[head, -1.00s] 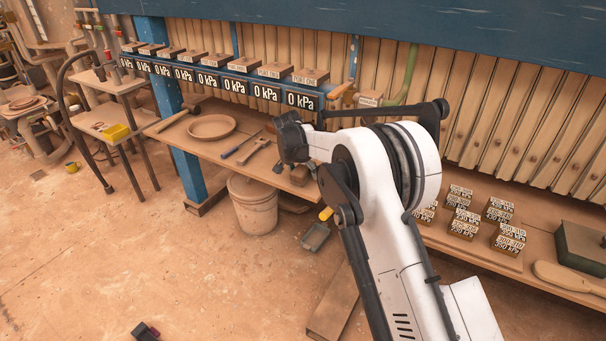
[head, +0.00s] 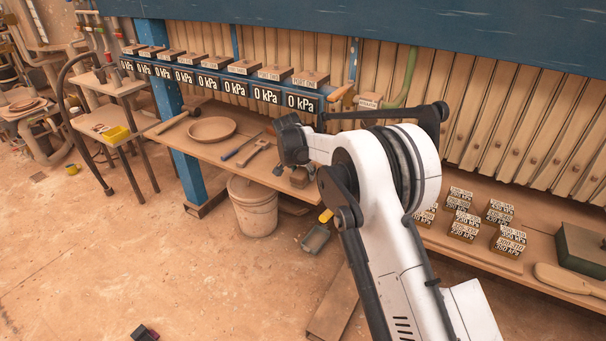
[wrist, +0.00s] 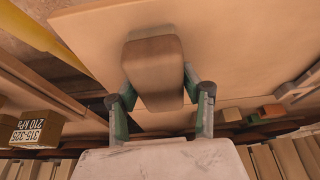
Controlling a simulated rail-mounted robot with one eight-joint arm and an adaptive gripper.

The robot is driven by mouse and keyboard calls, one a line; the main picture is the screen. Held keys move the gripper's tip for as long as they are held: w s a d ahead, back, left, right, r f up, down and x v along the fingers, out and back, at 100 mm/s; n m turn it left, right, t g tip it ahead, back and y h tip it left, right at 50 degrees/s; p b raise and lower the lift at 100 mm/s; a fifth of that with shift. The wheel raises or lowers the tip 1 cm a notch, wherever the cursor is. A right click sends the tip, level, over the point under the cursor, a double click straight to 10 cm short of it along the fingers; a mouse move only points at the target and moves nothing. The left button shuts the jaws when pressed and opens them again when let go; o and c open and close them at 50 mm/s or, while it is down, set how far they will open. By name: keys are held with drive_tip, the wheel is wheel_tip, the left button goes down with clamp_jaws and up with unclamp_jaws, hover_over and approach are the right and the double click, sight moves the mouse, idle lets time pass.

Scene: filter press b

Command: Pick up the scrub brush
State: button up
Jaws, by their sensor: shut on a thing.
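The scrub brush (wrist: 152,68) is a brown, rounded wooden block in the wrist view, lying lengthwise between the two fingers of my gripper (wrist: 160,88). The gripper is shut on it, one green-and-grey finger at each side. The brush's underside and bristles are hidden. In the head view, a small brown block that looks like the brush (head: 299,178) shows beside my gripper (head: 287,171), by the right end of the wooden shelf (head: 217,158). My arm partly hides this area. I cannot tell whether the brush is clear of the shelf.
A round wooden dish (head: 212,128), a mallet (head: 172,123) and hand tools (head: 250,151) lie on the shelf. A bucket (head: 253,206) and a dustpan (head: 316,238) are below. Labelled blocks (head: 463,222) stand on a low bench at right. Gauges (head: 265,95) line the rail above.

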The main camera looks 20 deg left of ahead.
sight(303, 169)
drive_tip(key=shift+r, duration=0.15)
wheel_tip(303, 169, up, 4)
drive_tip(key=shift+p, duration=0.4)
drive_tip(key=s+a+r, duration=0.4)
drive_tip(key=s+r, duration=0.3)
drive_tip(key=s, duration=0.4)
drive_tip(key=shift+p, duration=0.3)
drive_tip(key=shift+r, duration=0.1)
